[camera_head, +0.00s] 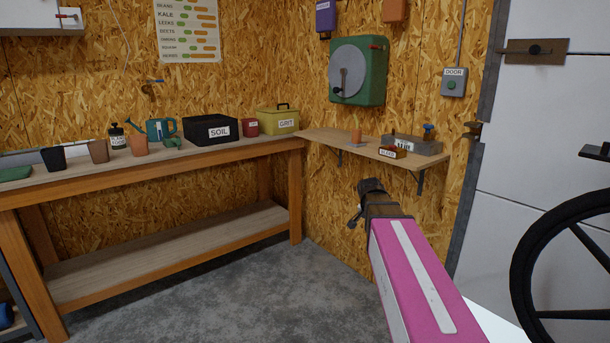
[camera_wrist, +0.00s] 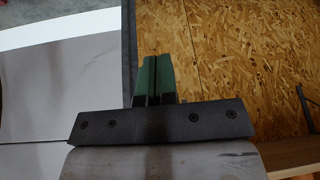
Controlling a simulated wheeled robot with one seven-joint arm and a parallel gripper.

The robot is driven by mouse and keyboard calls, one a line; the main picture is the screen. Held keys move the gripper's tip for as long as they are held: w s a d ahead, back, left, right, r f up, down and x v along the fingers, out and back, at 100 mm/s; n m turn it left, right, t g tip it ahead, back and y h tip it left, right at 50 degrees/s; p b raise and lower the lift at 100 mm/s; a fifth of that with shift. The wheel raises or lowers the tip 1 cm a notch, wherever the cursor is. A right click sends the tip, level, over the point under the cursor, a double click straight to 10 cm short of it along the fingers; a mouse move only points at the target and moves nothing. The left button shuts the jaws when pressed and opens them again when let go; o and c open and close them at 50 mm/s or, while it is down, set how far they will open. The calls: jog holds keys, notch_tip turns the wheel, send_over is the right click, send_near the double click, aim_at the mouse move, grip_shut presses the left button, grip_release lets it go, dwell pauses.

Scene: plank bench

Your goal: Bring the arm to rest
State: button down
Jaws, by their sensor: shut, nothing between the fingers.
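My arm reaches forward in the head view with its pink link, and my gripper (camera_head: 371,186) is at its far end, in front of and below the wall shelf (camera_head: 340,142). In the wrist view my gripper (camera_wrist: 153,76) shows its two green fingers side by side, shut with nothing between them. Beyond the fingers are a plywood wall and a pale door panel with a dark frame edge. The gripper touches nothing that I can see.
A plank bench (camera_head: 190,161) runs along the left wall with pots, a black SOIL box (camera_head: 210,130) and a yellow GRIT box (camera_head: 277,121). The shelf holds a grey tray (camera_head: 425,147) and small items. A black wheel (camera_head: 520,265) stands at right. The concrete floor (camera_head: 240,290) is clear.

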jog(key=s+a+f+n+g+y, duration=0.1)
jog(key=s+a+f+n, duration=0.2)
jog(key=s+f, duration=0.5)
jog(key=s+a+f+n+g+y, duration=0.1)
jog(key=s+a+f+n+g, duration=0.1)
jog(key=s+f+n, duration=0.4)
jog(key=s+a+f, duration=0.1)
jog(key=s+f, duration=0.2)
jog(key=f, duration=0.2)
jog(key=shift+s+a+y, duration=0.25)
jog(key=shift+s+y, duration=0.05)
jog(key=shift+y, duration=0.1)
jog(key=shift+f, duration=0.1)
